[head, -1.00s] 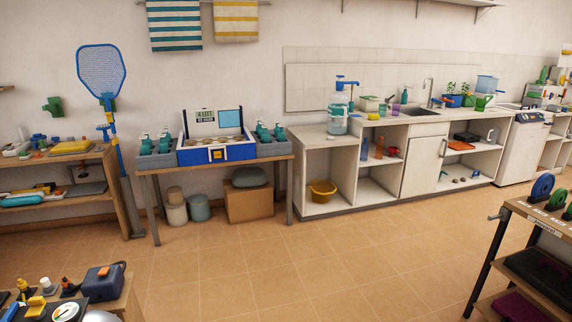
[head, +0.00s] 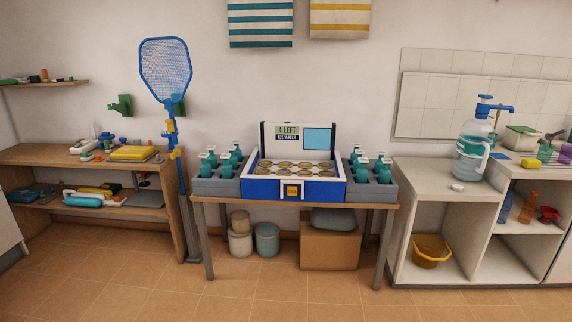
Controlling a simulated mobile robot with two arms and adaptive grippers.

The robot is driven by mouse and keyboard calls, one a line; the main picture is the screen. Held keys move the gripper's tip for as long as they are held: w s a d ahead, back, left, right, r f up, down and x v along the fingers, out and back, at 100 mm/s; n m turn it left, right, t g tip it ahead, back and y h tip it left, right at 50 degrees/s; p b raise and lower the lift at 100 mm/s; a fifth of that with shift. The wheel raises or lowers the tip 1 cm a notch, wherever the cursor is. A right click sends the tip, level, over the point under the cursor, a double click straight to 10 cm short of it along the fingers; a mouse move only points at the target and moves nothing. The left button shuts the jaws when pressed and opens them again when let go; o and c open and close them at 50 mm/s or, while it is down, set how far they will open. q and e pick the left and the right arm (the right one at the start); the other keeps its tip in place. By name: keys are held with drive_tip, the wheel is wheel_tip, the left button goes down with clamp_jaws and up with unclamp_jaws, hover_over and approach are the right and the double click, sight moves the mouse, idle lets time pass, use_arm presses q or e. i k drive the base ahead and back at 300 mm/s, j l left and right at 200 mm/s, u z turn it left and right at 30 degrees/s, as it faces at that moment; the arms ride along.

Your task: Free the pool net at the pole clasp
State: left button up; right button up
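The pool net (head: 166,70) stands upright against the back wall in the head view, left of centre. It has a blue frame and blue mesh. Its blue pole (head: 182,190) runs down between the wooden shelf and the table, with yellow parts (head: 170,126) on it below the net head. A green wall clasp (head: 179,106) shows just behind the lower net head; whether it grips the pole is too small to tell. A second green clasp (head: 121,105) on the wall to the left is empty. Neither of my grippers is in view.
A wooden shelf (head: 60,156) with assorted items stands left of the pole. A table (head: 208,240) with a blue and white box (head: 262,186) and bottle racks stands right of it. White counters (head: 425,190) are farther right. The tiled floor in front is clear.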

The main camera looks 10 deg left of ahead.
sight(170, 123)
drive_tip(key=i+u, duration=0.15)
drive_tip(key=i, duration=0.5)
drive_tip(key=i+u, duration=0.2)
drive_tip(key=i, duration=0.5)
drive_tip(key=i+l+u, duration=0.15)
drive_tip(key=i, duration=0.5)
